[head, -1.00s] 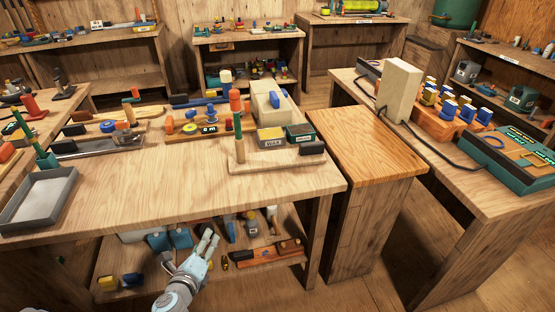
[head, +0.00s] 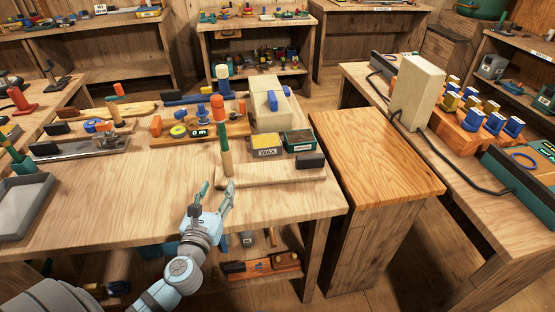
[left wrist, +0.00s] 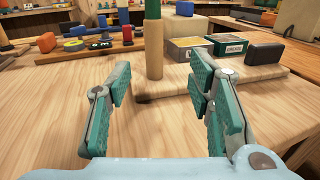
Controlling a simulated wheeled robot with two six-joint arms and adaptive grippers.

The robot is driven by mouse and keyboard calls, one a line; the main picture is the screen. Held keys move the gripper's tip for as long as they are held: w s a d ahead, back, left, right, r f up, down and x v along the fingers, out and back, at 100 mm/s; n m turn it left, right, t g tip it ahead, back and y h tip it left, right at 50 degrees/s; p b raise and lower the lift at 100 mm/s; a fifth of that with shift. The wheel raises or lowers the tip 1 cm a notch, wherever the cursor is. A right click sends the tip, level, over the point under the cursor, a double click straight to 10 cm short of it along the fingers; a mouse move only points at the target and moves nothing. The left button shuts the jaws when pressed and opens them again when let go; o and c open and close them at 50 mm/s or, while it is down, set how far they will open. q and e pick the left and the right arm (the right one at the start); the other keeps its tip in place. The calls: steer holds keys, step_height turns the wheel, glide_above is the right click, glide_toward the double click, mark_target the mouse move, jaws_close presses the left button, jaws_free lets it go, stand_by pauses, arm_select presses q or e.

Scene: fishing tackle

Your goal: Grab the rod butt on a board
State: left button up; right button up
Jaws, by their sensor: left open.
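The rod butt (head: 226,160) stands upright at the left end of a pale wooden board (head: 275,179) on the workbench. The board (left wrist: 178,89) lies behind the right finger. My left gripper (head: 215,194) is open and empty over the bench, in front of the rod butt. In the left wrist view the gap between its green-padded fingers (left wrist: 159,82) lines up with the rod butt.
A black block (head: 311,160) sits at the board's right end. A wax tin (head: 267,152) and a green tin (head: 299,142) stand just behind the board. A tackle board with a reel-like dial (head: 200,133) lies behind left. The bench front left (head: 100,205) is clear.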

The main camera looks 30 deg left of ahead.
mark_target(225, 159)
arm_select(q)
steer(key=x, duration=0.7)
steer(key=shift+s+a+r, duration=0.1)
steer(key=shift+a+r, duration=0.05)
steer(key=shift+r, duration=0.2)
steer(key=x, duration=0.2)
steer(key=b+x, duration=0.1)
steer(key=x, duration=0.3)
steer(key=shift+a+r, duration=0.1)
steer(key=shift+a, duration=0.3)
jaws_close()
arm_select(e)
steer(key=shift+s+f, duration=0.55)
arm_select(q)
steer(key=shift+r, duration=0.1)
